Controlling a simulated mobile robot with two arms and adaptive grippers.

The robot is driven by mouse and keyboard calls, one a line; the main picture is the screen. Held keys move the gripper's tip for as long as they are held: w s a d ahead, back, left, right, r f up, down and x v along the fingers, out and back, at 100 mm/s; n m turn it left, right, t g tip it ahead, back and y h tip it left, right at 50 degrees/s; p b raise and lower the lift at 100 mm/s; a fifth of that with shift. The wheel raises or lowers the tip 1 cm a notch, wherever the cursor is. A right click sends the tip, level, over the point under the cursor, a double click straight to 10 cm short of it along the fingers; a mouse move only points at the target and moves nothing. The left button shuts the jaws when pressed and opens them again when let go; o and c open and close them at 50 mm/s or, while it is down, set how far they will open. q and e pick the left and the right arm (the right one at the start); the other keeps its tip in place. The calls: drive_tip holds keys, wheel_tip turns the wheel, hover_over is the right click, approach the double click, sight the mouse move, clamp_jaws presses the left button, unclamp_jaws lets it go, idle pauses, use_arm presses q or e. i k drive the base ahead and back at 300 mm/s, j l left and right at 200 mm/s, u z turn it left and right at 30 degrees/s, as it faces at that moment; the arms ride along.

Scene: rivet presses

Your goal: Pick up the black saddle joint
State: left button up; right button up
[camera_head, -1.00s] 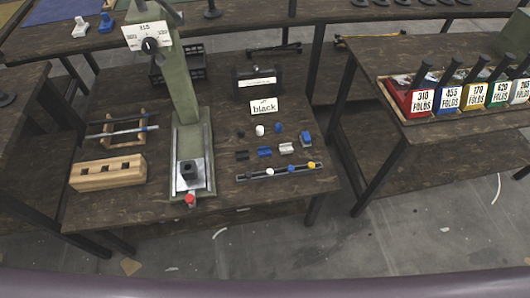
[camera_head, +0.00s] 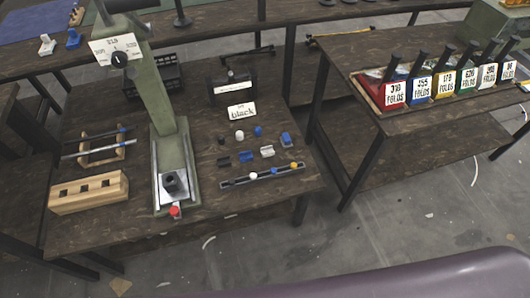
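A small black piece (camera_head: 223,161), which looks like the black saddle joint, lies on the dark wooden table at the left end of a row of small parts. It is small and dark against the wood, so its exact shape is hard to tell. A blue saddle-like piece (camera_head: 246,156) and a white one (camera_head: 267,151) lie to its right. A small black round piece (camera_head: 221,140) sits just behind it. A card reading "black" (camera_head: 242,111) stands farther back. Neither of my grippers is in view.
A green press (camera_head: 158,110) stands left of the parts. A rail with coloured knobs (camera_head: 262,176) lies in front of them. A wooden block (camera_head: 89,192) and a rod stand (camera_head: 100,146) are at the left. Grey floor separates the tables.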

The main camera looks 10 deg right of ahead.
sight(224, 161)
drive_tip(key=j+z, duration=0.45)
drive_tip(key=k+j+z, duration=0.2)
drive_tip(key=j+z, duration=0.2)
drive_tip(key=k+j+z, duration=0.15)
drive_tip(key=j+z, duration=0.3)
drive_tip(key=l, duration=0.1)
